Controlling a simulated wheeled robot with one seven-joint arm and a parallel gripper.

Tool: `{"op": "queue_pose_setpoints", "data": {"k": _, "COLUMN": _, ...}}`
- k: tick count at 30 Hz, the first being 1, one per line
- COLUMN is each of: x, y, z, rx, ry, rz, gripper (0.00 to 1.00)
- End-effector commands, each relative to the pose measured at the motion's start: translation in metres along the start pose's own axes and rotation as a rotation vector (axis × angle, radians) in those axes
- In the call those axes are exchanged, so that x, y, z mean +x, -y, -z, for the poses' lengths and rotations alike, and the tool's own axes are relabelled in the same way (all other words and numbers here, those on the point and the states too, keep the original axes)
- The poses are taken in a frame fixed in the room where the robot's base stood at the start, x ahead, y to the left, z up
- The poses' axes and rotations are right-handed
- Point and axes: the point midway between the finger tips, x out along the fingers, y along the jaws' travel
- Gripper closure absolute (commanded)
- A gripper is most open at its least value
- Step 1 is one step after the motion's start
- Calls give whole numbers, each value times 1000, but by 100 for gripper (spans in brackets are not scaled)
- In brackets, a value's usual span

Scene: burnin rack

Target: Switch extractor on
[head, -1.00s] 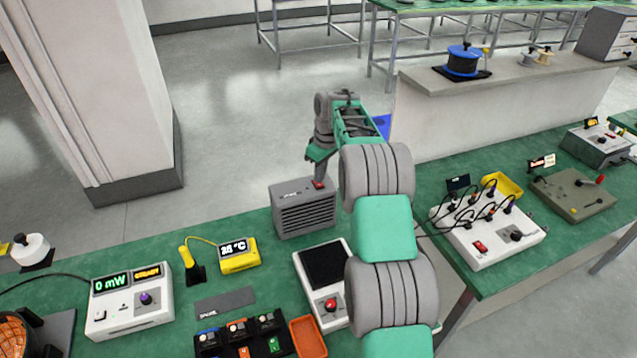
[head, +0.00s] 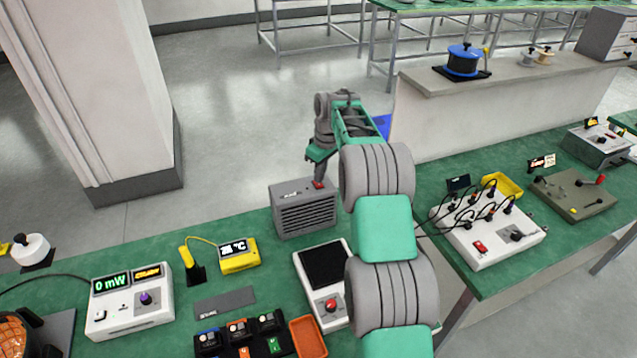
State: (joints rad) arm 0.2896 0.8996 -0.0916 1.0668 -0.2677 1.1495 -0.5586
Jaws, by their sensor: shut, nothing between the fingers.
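The extractor (head: 304,215) is a grey box with a slatted front at the back edge of the green bench. A small red switch (head: 318,185) sits on its top, toward the right. My gripper (head: 319,180) is shut and empty, pointing down with its tips at the red switch. The tips appear to touch the switch, and they hide part of it, so I cannot tell its position.
A white unit with a black plate and red button (head: 331,306) stands in front of the extractor. A yellow thermometer (head: 238,254) is at its left, and a power meter (head: 130,303) further left. A white wired box (head: 488,235) is at the right.

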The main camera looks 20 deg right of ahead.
Motion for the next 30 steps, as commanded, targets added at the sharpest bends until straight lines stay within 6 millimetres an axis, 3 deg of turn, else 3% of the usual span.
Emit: {"op": "queue_pose_setpoints", "data": {"k": 30, "x": 11, "y": 0, "z": -2, "rx": 0, "ry": 0, "rz": 0, "gripper": 100}}
